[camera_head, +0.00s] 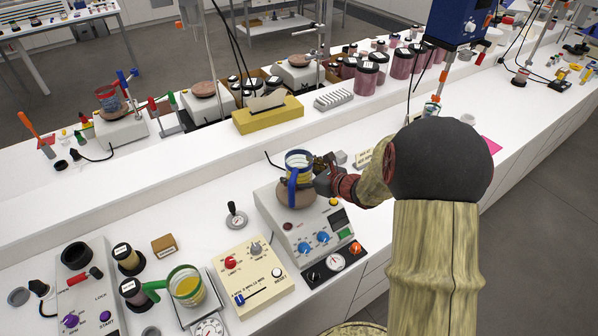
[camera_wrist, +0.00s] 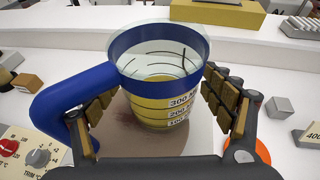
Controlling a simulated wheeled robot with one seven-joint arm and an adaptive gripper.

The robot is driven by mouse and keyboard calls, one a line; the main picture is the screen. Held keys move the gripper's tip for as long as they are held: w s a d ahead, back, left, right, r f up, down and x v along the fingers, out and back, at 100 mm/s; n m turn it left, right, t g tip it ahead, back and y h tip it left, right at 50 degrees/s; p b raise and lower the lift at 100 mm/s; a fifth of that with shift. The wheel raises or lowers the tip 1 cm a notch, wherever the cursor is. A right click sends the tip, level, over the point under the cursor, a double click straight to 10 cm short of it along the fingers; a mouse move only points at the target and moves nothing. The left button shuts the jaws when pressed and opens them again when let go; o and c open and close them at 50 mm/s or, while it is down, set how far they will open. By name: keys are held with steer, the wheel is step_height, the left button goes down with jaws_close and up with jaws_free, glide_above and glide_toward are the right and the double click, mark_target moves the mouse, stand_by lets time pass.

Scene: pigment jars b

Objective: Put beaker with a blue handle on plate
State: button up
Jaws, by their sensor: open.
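The beaker with a blue handle (camera_head: 299,161) is a clear cup with a blue rim, a blue side handle and yellowish contents. It stands upright over the round brown plate (camera_head: 295,198) on top of a grey hotplate unit. In the wrist view, the beaker (camera_wrist: 155,60) sits over the brownish plate surface (camera_wrist: 112,140), with its handle to the left. My gripper (camera_head: 318,172) is open around the beaker. In the wrist view, my gripper (camera_wrist: 160,98) has one padded finger on each side; I cannot tell whether they touch it. The beaker's base is partly hidden.
A cream control box (camera_head: 250,275) stands left of the hotplate unit. A green-handled beaker (camera_head: 186,285) and dark-lidded jars (camera_head: 128,258) are farther left. A yellow box (camera_head: 268,115) sits on the raised shelf behind.

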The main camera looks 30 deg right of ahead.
steer(key=shift+r, duration=0.2)
steer(key=shift+s+d+r, duration=0.15)
steer(key=shift+s, duration=0.15)
steer(key=p+v, duration=0.2)
steer(key=v, duration=0.9)
steer(key=s+a+r+n+g+y, duration=0.1)
steer(key=s+a+r+n+g, duration=0.15)
steer(key=a+n, duration=0.4)
steer(key=s+a+r+n+g+y, duration=0.1)
steer(key=s+a+r+n+g, duration=0.15)
steer(key=a+n, duration=0.45)
steer(key=s+a+r+n+g+y, duration=0.15)
steer(key=s+a+n, duration=0.3)
steer(key=a, duration=0.45)
steer(key=s+d+r+n+h, duration=0.1)
steer(key=s+r+n+h, duration=0.2)
steer(key=n, duration=0.4)
steer(key=s+r+n+g+h, duration=0.1)
steer(key=s+r+n+h, duration=0.2)
steer(key=s+n, duration=0.3)
steer(key=shift+s+d+r+n, duration=0.3)
steer(key=shift+d+r+n, duration=0.1)
steer(key=shift+n, duration=0.7)
